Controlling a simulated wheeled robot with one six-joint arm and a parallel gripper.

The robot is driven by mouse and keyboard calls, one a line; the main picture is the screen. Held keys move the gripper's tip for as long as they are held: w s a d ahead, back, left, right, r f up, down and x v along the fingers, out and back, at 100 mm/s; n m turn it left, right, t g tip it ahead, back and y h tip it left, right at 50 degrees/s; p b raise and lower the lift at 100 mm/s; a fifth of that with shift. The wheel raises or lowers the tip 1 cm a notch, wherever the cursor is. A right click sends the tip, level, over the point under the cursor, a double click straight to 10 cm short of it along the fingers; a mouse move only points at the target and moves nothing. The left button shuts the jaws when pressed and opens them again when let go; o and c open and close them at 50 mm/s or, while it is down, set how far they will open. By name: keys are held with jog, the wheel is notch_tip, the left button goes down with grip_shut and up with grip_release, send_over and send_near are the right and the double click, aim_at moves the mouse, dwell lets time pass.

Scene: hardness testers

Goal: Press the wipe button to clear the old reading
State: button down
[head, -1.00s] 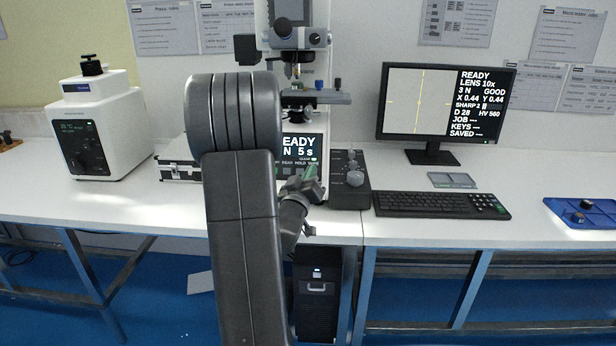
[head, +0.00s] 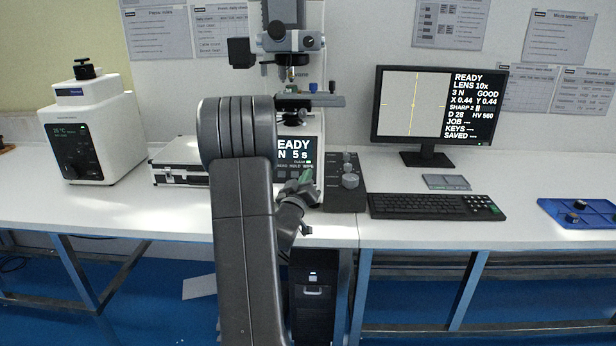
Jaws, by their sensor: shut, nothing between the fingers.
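The hardness tester (head: 311,128) stands on the bench behind my arm. Its small front screen (head: 296,149) reads "...EADY" and "N 5 s", with its left part hidden by my arm. A row of small labels below the screen includes "HOLD" and "WIPE". The wipe button under its label (head: 308,166) is too small to make out clearly, and my gripper partly covers that area. My gripper (head: 306,178) is shut and empty, just in front of the panel below the screen. I cannot tell whether it touches the panel. The monitor (head: 416,104) shows "D 28 HV 560".
Right of the tester are a dark knob box (head: 345,190), a keyboard (head: 435,206), a small grey pad (head: 446,182) and a blue tray (head: 570,221). A silver case (head: 180,165) and a white machine (head: 108,122) stand left. The front bench strip is mostly clear.

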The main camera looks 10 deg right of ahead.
jog(key=shift+w+d+f+b, duration=0.25)
jog(key=shift+w+f+b, duration=0.25)
jog(key=shift+w, duration=0.4)
jog(key=shift+f, duration=0.1)
dwell(0.5)
jog(key=shift+w+f, duration=0.1)
jog(key=shift+f, duration=0.05)
dwell(0.8)
jog(key=shift+w+d+f+b, duration=0.1)
jog(key=shift+w+d+b, duration=0.05)
jog(key=shift+w+b, duration=0.15)
jog(key=shift+w+f+b, duration=0.15)
jog(key=shift+w+b, duration=0.05)
jog(key=shift+b, duration=0.15)
dwell(0.4)
jog(key=shift+s, duration=0.15)
jog(key=shift+s+r, duration=0.4)
jog(key=shift+s, duration=0.05)
jog(key=shift+s+r, duration=0.1)
dwell(0.3)
jog(key=shift+s+a+r, duration=0.25)
jog(key=shift+s+r, duration=0.15)
jog(key=shift+s, duration=0.25)
jog(key=shift+s+a+r, duration=0.25)
jog(key=shift+s+r, duration=0.15)
jog(key=shift+s, duration=0.25)
jog(key=shift+s+a+r, duration=0.25)
jog(key=shift+s+r, duration=0.15)
jog(key=shift+s, duration=0.25)
